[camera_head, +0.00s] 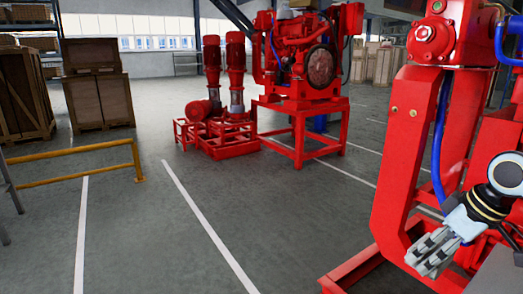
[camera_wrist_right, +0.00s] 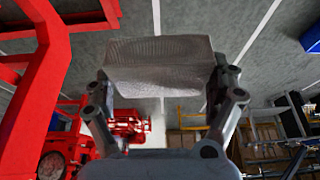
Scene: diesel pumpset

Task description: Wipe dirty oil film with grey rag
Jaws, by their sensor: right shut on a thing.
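My right gripper (camera_head: 432,252) shows at the lower right of the head view, in front of the red frame of the pumpset (camera_head: 400,160). In the right wrist view, the fingers of my right gripper (camera_wrist_right: 163,80) are on both sides of a pale grey, textured, folded rag (camera_wrist_right: 160,50) and hold it between them. I cannot make out the rag clearly in the head view. I do not see an oil film in either view. My left gripper is not in view.
A red engine on a stand (camera_head: 305,60) and red vertical pumps on a skid (camera_head: 235,75) stand farther back. A yellow rail (camera_head: 75,166) is at the left, with wooden crates (camera_head: 98,90) behind it. The grey floor between is clear.

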